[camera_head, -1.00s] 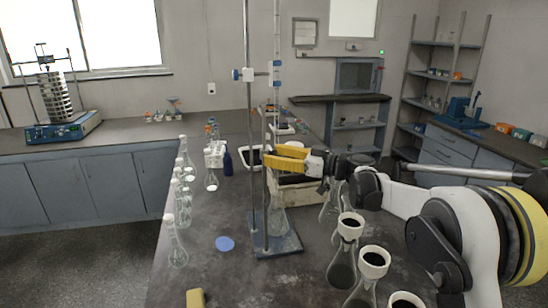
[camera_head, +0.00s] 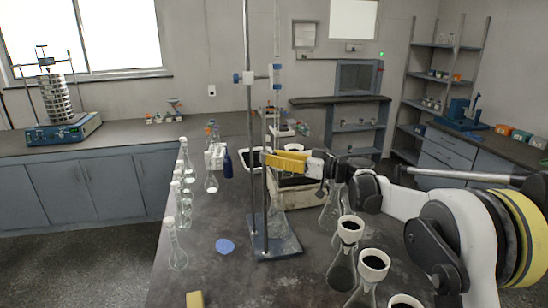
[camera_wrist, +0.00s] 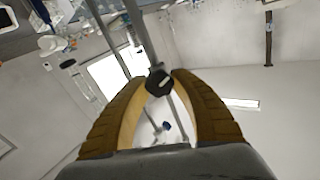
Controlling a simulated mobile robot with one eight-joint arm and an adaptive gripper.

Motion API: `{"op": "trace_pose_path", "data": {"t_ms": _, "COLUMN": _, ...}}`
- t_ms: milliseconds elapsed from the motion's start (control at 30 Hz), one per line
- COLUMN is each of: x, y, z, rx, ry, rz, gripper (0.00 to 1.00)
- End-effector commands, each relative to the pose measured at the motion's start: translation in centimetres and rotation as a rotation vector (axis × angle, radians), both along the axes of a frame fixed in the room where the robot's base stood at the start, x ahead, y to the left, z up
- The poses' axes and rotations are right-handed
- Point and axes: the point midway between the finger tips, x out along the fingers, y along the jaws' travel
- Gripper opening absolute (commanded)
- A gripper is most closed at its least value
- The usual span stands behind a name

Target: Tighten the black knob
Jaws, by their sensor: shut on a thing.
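The black knob (camera_wrist: 158,81) is between the tips of my two yellow fingers in the wrist view. My gripper (camera_wrist: 160,78) is shut on it. A grey metal rod runs just behind the knob there. In the head view my gripper (camera_head: 266,158) reaches in from the right, with its fingertips at the tall retort stand (camera_head: 249,110). The knob itself is hidden by the fingers in that view. The stand is upright on a blue-grey base plate (camera_head: 285,240) on the dark bench.
Several flasks with white collars (camera_head: 349,229) stand at the bench's front right, below my arm. Stoppered flasks (camera_head: 177,248) line the left edge. A beige box (camera_head: 299,196) sits behind the stand. A sieve shaker (camera_head: 62,130) stands on the far left counter.

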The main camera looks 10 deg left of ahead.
Motion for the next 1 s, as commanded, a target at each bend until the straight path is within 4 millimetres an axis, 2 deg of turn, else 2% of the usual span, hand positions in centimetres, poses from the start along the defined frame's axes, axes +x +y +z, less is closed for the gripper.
{"op": "trace_pose_path", "data": {"t_ms": 1000, "x": 0.26, "y": -0.06, "z": -0.19, "rx": 0.183, "ry": 0.933, "rz": 0.000, "gripper": 0.00}}
